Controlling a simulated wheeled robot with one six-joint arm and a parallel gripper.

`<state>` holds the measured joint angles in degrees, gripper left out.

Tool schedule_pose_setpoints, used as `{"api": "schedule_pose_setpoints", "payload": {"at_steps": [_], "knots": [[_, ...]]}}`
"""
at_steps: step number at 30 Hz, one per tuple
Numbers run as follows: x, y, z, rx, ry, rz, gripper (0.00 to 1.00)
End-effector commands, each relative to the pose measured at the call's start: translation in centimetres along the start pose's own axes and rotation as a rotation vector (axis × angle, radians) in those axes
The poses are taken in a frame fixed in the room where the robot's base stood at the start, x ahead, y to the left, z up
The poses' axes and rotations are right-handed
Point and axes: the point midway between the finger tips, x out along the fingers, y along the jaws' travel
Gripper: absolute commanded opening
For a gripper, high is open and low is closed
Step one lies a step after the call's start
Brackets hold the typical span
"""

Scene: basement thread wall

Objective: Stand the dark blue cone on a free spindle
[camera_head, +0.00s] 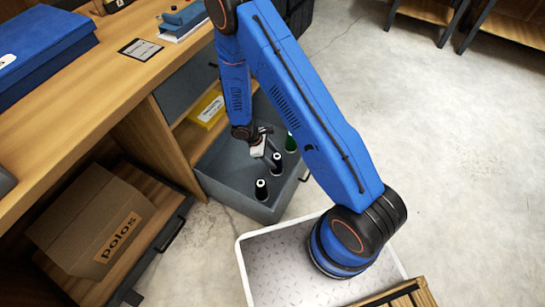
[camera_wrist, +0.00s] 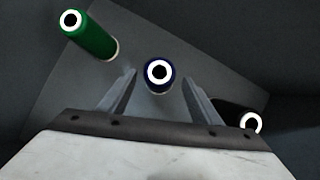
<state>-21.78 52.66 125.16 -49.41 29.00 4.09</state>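The dark blue cone (camera_wrist: 159,75) has a white ring top and stands upright in an open grey drawer (camera_head: 232,182). It also shows in the head view (camera_head: 277,162), just below my gripper (camera_head: 270,149). In the wrist view my gripper (camera_wrist: 160,77) is open, with one finger on each side of the cone and gaps between. I cannot tell how far down the fingers reach. A green cone (camera_wrist: 92,37) stands to the left in the wrist view, and a black cone (camera_wrist: 238,116) to the right. No spindle shows in either view.
The drawer walls surround the cones. A wooden desk (camera_head: 95,95) with a blue box (camera_head: 40,50) is at left. A cardboard box (camera_head: 95,225) lies on a lower pulled-out shelf. A yellow box (camera_head: 208,110) sits in the desk. Open concrete floor (camera_head: 450,130) lies to the right.

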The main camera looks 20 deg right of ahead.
Motion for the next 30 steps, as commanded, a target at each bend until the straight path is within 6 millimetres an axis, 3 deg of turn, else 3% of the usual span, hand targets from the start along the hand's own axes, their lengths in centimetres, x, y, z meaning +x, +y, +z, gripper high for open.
{"api": "schedule_pose_setpoints", "payload": {"at_steps": [8,24,30], "knots": [[-0.7,0.0,0.0,-0.001,0.0,0.002,0.58],[-9.7,0.1,-0.1,0.001,0.003,0.002,0.58],[-11.6,0.0,0.0,0.0,0.0,0.001,0.58]]}}
